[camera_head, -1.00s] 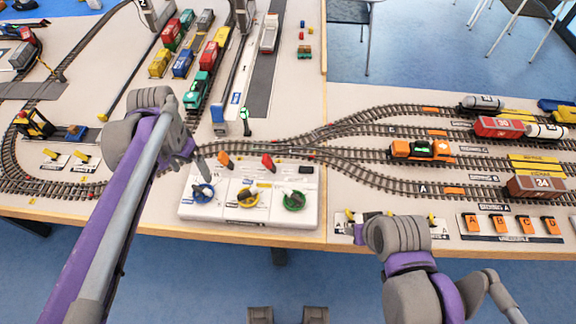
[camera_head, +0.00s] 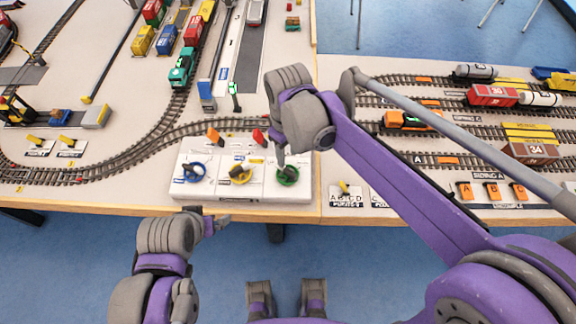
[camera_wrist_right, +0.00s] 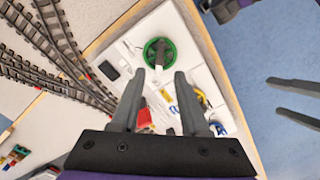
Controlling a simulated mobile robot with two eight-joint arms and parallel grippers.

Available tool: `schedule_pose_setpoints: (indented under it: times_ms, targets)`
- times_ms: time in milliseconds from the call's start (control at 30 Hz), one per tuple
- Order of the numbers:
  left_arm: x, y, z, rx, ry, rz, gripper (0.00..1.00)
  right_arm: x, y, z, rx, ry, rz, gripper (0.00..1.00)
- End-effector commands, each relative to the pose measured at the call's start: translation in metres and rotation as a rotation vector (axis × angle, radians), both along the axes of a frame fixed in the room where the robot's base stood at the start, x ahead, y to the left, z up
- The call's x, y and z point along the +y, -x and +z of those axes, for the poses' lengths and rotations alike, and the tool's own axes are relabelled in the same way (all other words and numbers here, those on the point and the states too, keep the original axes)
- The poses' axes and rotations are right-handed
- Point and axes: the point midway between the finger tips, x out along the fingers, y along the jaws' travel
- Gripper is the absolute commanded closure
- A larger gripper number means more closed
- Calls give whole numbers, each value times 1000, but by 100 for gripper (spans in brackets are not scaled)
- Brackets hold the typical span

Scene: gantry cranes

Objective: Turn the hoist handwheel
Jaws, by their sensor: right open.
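Three handwheels stand in a row on a white control panel (camera_head: 212,191) at the table's front edge: blue (camera_head: 193,173), yellow (camera_head: 241,175) and green (camera_head: 287,176). Their labels are too small to read, so I cannot tell which is the hoist one. My right gripper (camera_head: 281,158) points down just above the green wheel. In the right wrist view, its open fingers (camera_wrist_right: 160,82) are apart and empty, with the green wheel (camera_wrist_right: 160,51) beyond their tips. My left gripper (camera_head: 222,223) is low before the table edge, near the panel; its jaw opening is unclear.
Orange (camera_head: 214,136) and red (camera_head: 259,137) levers stand behind the wheels. Model tracks and wagons fill the table behind and to the right. Blue floor lies in front of the table.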

Motion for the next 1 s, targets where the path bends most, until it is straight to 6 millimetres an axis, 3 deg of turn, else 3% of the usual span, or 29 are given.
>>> schedule_pose_setpoints:
  times_ms: [100,333,767,1000]
  targets:
    - [0,1,-3,2,0,0,0,0,0,-25,0,0,-1,55]
    - [0,1,-7,4,0,-1,0,0,0,-59,-1,-1,-2,55]
    - [0,1,-7,4,0,-1,0,0,0,-70,-1,-1,-2,55]
    - [0,1,-7,4,0,-1,0,0,0,-70,-1,-1,-2,96]
